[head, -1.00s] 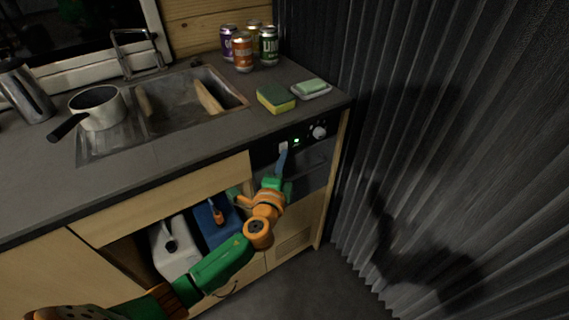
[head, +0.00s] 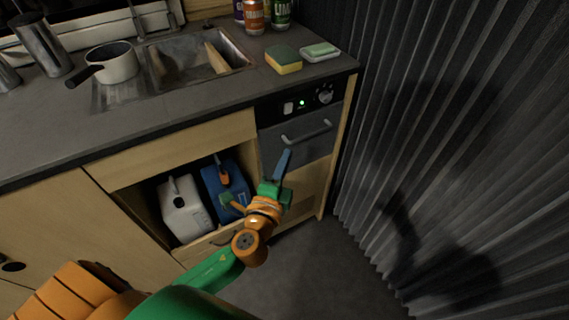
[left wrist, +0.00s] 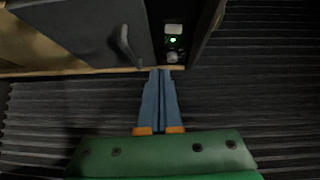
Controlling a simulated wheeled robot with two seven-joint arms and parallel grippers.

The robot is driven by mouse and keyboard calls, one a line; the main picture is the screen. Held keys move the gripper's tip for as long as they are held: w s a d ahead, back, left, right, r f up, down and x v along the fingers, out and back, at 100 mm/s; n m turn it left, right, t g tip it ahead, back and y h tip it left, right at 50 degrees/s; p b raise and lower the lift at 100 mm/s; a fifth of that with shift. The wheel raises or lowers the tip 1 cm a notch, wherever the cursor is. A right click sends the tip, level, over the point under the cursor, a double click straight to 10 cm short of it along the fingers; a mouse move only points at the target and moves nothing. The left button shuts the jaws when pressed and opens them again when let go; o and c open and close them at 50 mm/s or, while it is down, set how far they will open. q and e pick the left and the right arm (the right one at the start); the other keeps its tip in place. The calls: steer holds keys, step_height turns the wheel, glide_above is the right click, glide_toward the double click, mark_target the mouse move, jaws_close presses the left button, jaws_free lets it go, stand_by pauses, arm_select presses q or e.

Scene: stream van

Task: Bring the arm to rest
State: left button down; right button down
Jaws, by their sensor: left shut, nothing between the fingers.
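My left arm comes in from the lower left in the head view. My left gripper (head: 285,160) is in front of the dark appliance front (head: 300,142), below its control strip. Its blue fingers are shut with nothing between them, and they also show together in the left wrist view (left wrist: 160,84). The fingertips look apart from the panel, though the exact gap is hard to tell. The panel has a green light (head: 302,103), a white switch (head: 288,108) and a knob (head: 325,96). My right gripper is not in view.
An open compartment holds a white canister (head: 186,212) and a blue canister (head: 222,185). A saucepan (head: 112,62), a sponge (head: 284,60) and a soap dish (head: 320,52) stand on the counter (head: 190,115). A pleated dark curtain (head: 450,130) hangs at right. The floor (head: 330,270) is clear.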

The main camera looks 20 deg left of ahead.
arm_select(q)
steer(key=shift+s, duration=0.25)
steer(key=s+a+f+n+g+p, duration=0.1)
steer(key=s+f+n+g+p, duration=0.2)
steer(key=f, duration=0.7)
steer(key=s+a+f+n+g+p, duration=0.15)
steer(key=s+f+g, duration=0.3)
steer(key=f, duration=0.45)
steer(key=s+f+n+g+h+p, duration=0.1)
steer(key=s+f+n+g, duration=0.3)
steer(key=s, duration=1)
steer(key=s+f+n+g+h+p, duration=0.1)
steer(key=s+f+n+g+p, duration=0.2)
steer(key=s+f, duration=0.6)
steer(key=s+n+g, duration=0.2)
steer(key=s, duration=0.2)
steer(key=shift+s+d+p, duration=0.2)
steer(key=shift+s+p, duration=0.15)
steer(key=shift+f, duration=0.1)
